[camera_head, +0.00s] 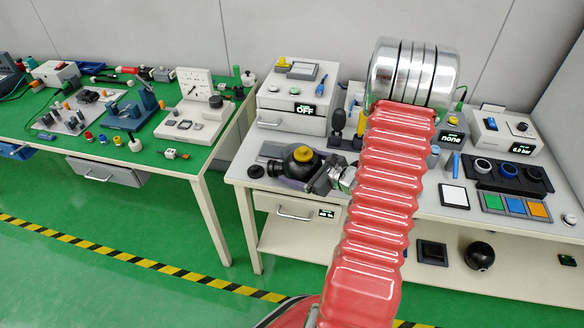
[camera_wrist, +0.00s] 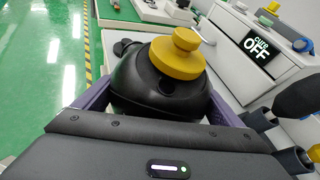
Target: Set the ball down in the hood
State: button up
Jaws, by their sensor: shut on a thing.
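A dark round ball with a stepped yellow knob on top (camera_wrist: 160,95) fills the middle of the wrist view. It also shows above the right table in the head view (camera_head: 303,168). The purple fingers of my gripper (camera_head: 305,183) lie on both sides of it and are shut on it. The knob points up. A small black round part (camera_head: 256,172) is just left of the ball; it may be the hood, but I cannot tell. It shows partly behind the ball in the wrist view (camera_wrist: 122,47). The ball's underside is hidden, so I cannot tell whether it touches anything.
A white drawer box marked OFF (camera_head: 292,100) stands behind the ball. Dark upright tools (camera_head: 338,122) stand right of it. A black rack with rings (camera_head: 508,174) and a colour-pad tray (camera_head: 516,207) are farther right. Another black ball (camera_head: 480,255) is on the lower shelf.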

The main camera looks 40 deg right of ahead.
jog(key=c, duration=0.4)
jog(key=shift+o, duration=0.2)
jog(key=shift+r, duration=0.1)
jog(key=shift+r, duration=4.95)
jog(key=w+a+f+n+g+y, duration=0.1)
jog(key=a+f+n+y, duration=0.2)
jog(key=a, duration=0.7)
jog(key=w+a+f+n+g+y, duration=0.2)
jog(key=a+f+n+y, duration=0.1)
jog(key=a+f, duration=0.5)
jog(key=w+a+f+n+g+y, duration=0.2)
jog(key=a+f, duration=0.3)
jog(key=a, duration=0.8)
jog(key=shift+f+n+y, duration=0.2)
jog(key=shift+n+y, duration=0.4)
